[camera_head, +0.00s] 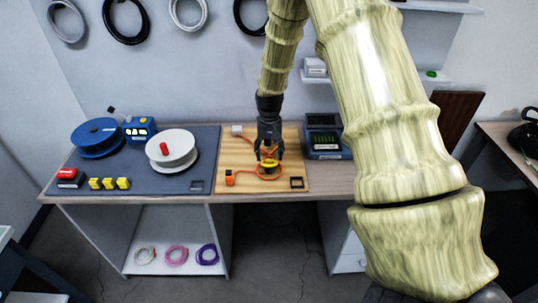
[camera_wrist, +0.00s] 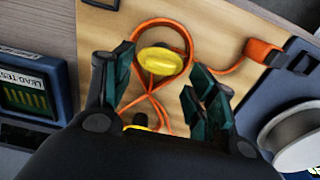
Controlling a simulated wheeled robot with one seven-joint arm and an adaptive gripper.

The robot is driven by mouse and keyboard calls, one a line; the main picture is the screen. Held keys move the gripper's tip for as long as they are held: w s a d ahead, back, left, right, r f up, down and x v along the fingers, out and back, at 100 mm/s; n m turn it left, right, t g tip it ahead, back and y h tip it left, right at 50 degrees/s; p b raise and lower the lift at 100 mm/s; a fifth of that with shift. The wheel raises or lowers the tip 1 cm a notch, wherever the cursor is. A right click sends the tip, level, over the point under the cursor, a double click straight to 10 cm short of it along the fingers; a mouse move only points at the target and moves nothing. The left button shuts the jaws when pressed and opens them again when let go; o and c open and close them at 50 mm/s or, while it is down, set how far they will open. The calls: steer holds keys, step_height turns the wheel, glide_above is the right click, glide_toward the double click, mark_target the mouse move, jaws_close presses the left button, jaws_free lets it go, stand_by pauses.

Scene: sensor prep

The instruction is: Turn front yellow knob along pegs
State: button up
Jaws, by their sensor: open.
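The front yellow knob (camera_head: 269,164) sits on the wooden board (camera_head: 235,151), with an orange cable (camera_head: 241,171) looped around it. In the wrist view the knob (camera_wrist: 160,61) shows as a yellow oval inside the cable loop. My gripper (camera_head: 268,153) points down over the knob. In the wrist view my gripper (camera_wrist: 160,68) is open, with its dark green finger pads on either side of the knob; whether they touch it I cannot tell. A second yellow piece (camera_wrist: 140,120) is mostly hidden behind my gripper body. I cannot make out pegs clearly.
A blue lead tester (camera_head: 323,137) stands right of the board. To the left, a grey mat (camera_head: 120,168) bears a white spool (camera_head: 172,146), a blue spool (camera_head: 97,135) and several yellow blocks (camera_head: 109,183). An orange plug (camera_wrist: 262,50) ends the cable.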

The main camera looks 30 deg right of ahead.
mark_target(269, 162)
steer(key=shift+f+p, duration=0.35)
steer(key=shift+f, duration=1)
steer(key=c, duration=1)
